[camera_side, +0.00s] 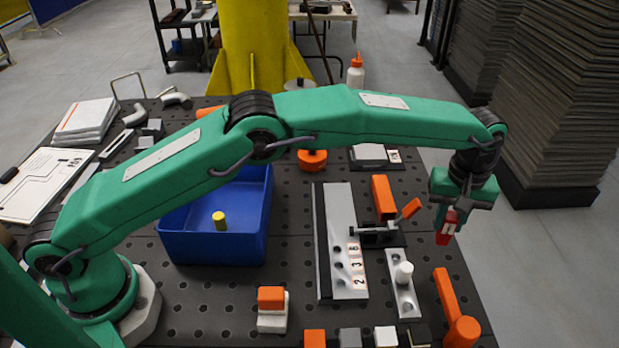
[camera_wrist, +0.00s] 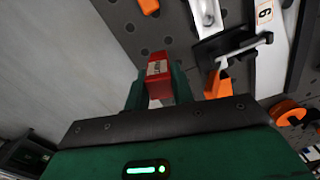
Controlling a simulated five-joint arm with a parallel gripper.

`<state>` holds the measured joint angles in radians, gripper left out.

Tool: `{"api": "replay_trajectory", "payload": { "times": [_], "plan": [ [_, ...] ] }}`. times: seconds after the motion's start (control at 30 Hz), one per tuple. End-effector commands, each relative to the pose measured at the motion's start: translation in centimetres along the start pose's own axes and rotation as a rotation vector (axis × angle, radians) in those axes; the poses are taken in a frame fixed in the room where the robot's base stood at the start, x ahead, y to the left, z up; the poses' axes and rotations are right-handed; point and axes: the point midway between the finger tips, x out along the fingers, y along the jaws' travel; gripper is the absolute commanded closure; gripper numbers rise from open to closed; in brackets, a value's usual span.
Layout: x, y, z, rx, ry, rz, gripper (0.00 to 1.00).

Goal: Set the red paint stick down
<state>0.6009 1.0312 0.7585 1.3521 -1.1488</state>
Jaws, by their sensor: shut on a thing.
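My gripper (camera_side: 452,212) is at the right edge of the dark perforated table, above its surface. It is shut on the red paint stick (camera_side: 446,229), which hangs down slightly tilted from the jaws and carries a white label. In the wrist view the red paint stick (camera_wrist: 158,66) sits between the two green fingers of my gripper (camera_wrist: 153,92). The stick's lower tip appears clear of the table in the side view. Its upper part is hidden in the jaws.
A clamp with an orange handle (camera_side: 408,210) stands just left of the stick. A plate with a white peg (camera_side: 403,272) and an orange handled part (camera_side: 455,315) lie nearer. A blue bin (camera_side: 215,240) holds a yellow piece (camera_side: 219,221). Bare table shows around the right edge.

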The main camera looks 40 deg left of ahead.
Motion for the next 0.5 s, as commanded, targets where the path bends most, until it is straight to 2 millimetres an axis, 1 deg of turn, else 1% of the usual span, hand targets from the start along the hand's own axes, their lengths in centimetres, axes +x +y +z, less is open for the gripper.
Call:
{"api": "replay_trajectory", "payload": {
  "times": [0.03,0.3,0.5],
  "plan": [
    [-0.6,0.0,0.8,0.004,0.001,0.002,1.0],
    [-3.3,-0.5,5.4,0.004,0.001,0.002,1.0],
    [-4.8,-0.7,7.9,0.002,0.0,0.001,1.0]
  ]
}}
